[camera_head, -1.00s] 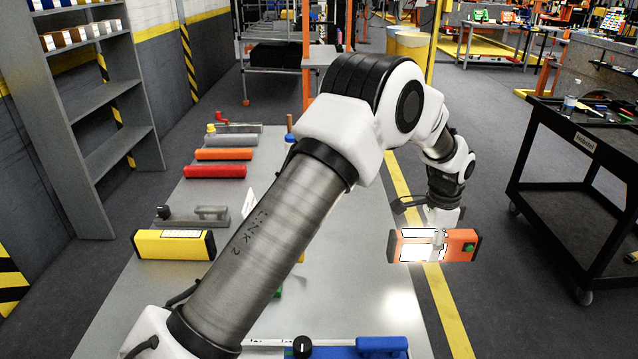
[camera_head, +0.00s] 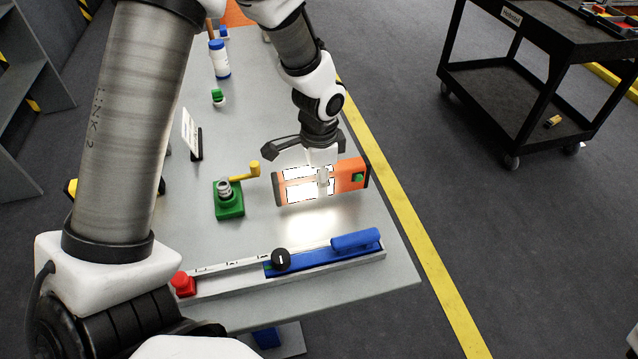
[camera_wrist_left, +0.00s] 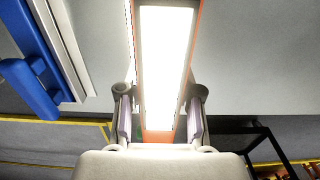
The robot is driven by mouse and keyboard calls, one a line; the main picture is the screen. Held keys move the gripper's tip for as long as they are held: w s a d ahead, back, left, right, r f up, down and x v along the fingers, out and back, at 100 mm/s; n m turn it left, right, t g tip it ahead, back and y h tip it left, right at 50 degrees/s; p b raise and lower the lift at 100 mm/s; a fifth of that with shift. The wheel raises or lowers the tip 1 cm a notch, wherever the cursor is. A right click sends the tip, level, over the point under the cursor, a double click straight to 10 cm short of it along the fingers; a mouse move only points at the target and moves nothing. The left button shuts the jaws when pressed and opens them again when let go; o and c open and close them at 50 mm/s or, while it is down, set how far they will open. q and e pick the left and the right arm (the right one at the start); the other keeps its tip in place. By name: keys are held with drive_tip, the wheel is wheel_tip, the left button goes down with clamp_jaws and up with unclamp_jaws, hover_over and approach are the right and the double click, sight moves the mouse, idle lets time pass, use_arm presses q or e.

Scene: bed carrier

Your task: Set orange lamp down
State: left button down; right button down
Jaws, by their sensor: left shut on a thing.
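The orange lamp (camera_head: 349,175) has a lit white panel, dark end caps and a green button at its right end. My left gripper (camera_head: 322,180) is shut on it from above, across its middle. The lamp is over the right part of the grey table (camera_head: 300,235), near its right edge. A bright glow falls on the table in front of it. I cannot tell whether its underside touches the table. In the left wrist view the lamp (camera_wrist_left: 165,60) sits between the two fingers (camera_wrist_left: 160,120). My right gripper is not in view.
A blue-handled slide rail (camera_head: 330,255) with a red end block lies along the table's front edge. A green crank device (camera_head: 229,205) stands left of the lamp. A small upright sign (camera_head: 191,135) and a white bottle (camera_head: 219,60) stand farther back. A black cart (camera_head: 520,80) is right.

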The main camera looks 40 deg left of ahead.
use_arm(q)
drive_tip(key=shift+f, duration=0.9)
drive_tip(key=shift+w+a+f, duration=0.15)
drive_tip(key=shift+f, duration=0.05)
drive_tip(key=shift+f, duration=0.1)
drive_tip(key=c, duration=0.8)
unclamp_jaws()
drive_tip(key=shift+o, duration=0.2)
wheel_tip(320, 180, up, 12)
drive_tip(key=shift+r+p, duration=0.15)
drive_tip(key=shift+p, duration=0.2)
